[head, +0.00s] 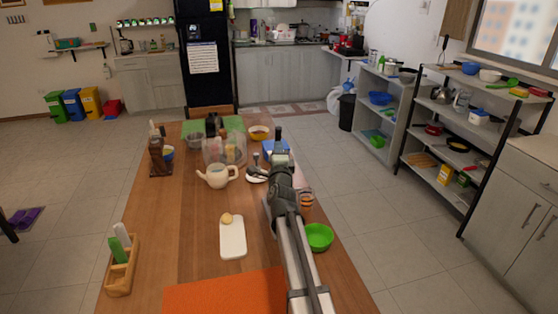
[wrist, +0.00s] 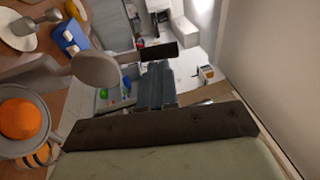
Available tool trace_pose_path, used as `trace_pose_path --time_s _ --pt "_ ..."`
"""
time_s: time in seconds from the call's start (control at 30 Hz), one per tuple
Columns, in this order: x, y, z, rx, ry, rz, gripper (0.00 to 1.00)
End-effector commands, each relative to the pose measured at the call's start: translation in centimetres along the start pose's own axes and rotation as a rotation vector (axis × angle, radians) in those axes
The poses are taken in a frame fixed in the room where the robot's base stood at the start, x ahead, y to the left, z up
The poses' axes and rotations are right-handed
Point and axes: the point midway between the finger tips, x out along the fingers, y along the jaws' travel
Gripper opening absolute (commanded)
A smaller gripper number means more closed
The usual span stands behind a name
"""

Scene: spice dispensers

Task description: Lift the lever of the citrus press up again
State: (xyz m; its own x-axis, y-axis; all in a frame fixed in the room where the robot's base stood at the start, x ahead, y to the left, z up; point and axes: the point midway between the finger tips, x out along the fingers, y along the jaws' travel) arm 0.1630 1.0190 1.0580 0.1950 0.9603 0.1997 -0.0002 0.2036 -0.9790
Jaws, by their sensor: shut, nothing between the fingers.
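The citrus press shows at the left of the wrist view. Its round bowl (wrist: 45,118) holds an orange (wrist: 20,118). A grey-brown arm ending in a round disc (wrist: 96,69), which looks like the lever part, lies to the upper right of the orange, between it and my fingers. Its angle is hard to judge. In the head view my arm mostly hides the press. My gripper (wrist: 157,80) is shut and empty, just right of the disc in the wrist view; I cannot tell whether they touch. It also shows in the head view (head: 279,140), above the right side of the table.
An orange-striped glass (head: 306,206) and a green bowl (head: 318,237) stand right of my arm. Bare wood (head: 180,230) is free at the left.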

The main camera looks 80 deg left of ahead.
Motion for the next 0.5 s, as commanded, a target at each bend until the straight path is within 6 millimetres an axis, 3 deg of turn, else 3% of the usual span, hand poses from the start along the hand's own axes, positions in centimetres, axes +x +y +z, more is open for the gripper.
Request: trace_pose_path --time_s 0.03,0.2,0.5 --pt "1.3 0.0 0.0 0.0 0.0 0.0 0.0" --pt "3.0 0.0 0.0 0.0 0.0 -0.001 0.0" --pt "3.3 0.0 0.0 0.0 0.0 0.0 0.0"
